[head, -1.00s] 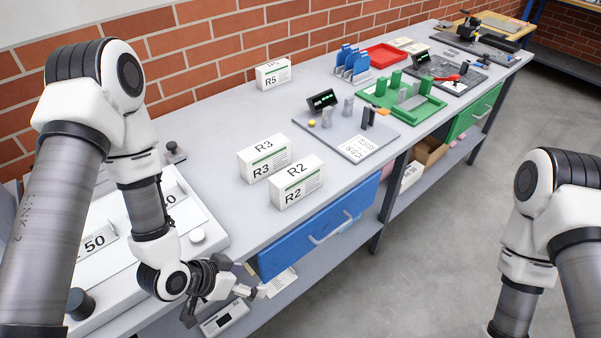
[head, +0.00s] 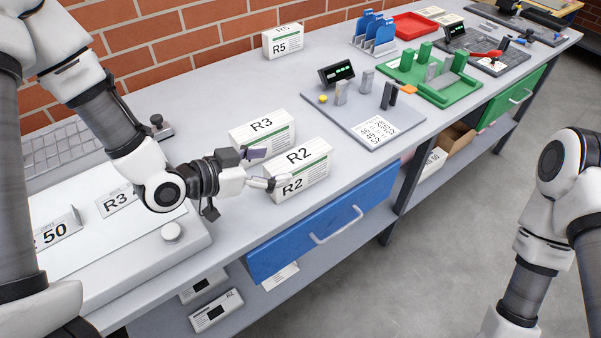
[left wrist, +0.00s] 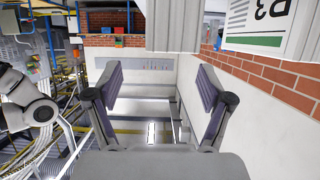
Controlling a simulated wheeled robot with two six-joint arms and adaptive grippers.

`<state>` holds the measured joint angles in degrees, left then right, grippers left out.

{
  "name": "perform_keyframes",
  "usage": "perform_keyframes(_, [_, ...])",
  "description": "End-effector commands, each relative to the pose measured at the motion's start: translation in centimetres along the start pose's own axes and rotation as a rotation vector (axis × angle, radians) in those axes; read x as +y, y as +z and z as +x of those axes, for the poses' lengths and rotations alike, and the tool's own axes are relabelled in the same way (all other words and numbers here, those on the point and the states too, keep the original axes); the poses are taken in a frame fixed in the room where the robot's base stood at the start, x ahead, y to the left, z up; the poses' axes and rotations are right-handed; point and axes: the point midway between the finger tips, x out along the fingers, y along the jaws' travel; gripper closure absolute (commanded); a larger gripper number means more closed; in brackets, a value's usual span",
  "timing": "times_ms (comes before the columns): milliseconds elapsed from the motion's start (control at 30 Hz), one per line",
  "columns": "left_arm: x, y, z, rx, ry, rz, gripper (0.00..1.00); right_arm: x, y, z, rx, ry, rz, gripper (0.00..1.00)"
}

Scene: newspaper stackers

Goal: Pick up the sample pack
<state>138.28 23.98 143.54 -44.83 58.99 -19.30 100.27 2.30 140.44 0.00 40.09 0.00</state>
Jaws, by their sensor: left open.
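Labelled white packs with green stripes stand on the grey bench: R2 (head: 303,171) nearest, R3 (head: 262,132) just behind it, and R5 (head: 283,42) by the brick wall. I cannot tell which one is the sample pack. My left gripper (head: 265,168) is open at the left ends of R2 and R3, its fingers pointing right. One finger overlaps R2's left end in the picture; contact is unclear. In the left wrist view the open fingers (left wrist: 160,88) have nothing between them. R3 (left wrist: 265,25) shows there upside down at the top right.
A white platform (head: 120,262) with R3 and 50 labels lies left. A grey board (head: 345,115), green tray (head: 455,97) and red tray (head: 415,24) stand farther along the bench. A blue drawer (head: 290,247) is below its front edge. My right arm is at the right.

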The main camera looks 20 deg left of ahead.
Motion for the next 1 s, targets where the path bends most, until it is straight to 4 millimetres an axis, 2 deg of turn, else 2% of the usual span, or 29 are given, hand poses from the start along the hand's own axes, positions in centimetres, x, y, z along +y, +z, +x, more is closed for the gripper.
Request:
perform_keyframes(33, [0.0,0.8,0.9,0.000,0.000,0.008,0.20,0.0,0.0,1.4,0.001,0.000,0.000,0.52])
perform_keyframes(167, [-0.1,0.7,2.3,-0.001,0.000,0.008,0.20,0.0,-0.1,3.0,0.001,0.000,0.000,0.52])
perform_keyframes(267, [-0.2,0.1,3.0,-0.003,-0.001,0.006,0.20,0.0,-0.1,2.7,0.001,0.000,0.000,0.52])
perform_keyframes(400, [-0.5,-0.2,5.4,-0.004,0.002,0.008,0.20,0.0,-0.1,1.6,0.002,0.000,0.000,0.52])
perform_keyframes(500, [-0.6,-0.1,7.0,-0.004,0.000,0.005,0.20,0.0,-0.1,1.5,0.002,0.000,0.000,0.52])
perform_keyframes(767, [-0.6,0.0,7.6,0.000,-0.001,0.001,0.20,0.0,-0.1,1.6,0.002,0.000,0.000,0.52])
perform_keyframes(900, [-0.6,0.0,7.6,-0.001,-0.001,0.001,0.69,0.0,-0.1,1.6,0.001,0.000,0.000,0.52])
perform_keyframes(1000, [-0.6,0.0,7.6,-0.001,-0.001,0.001,1.00,0.0,-0.1,1.6,0.001,0.000,0.000,0.52])
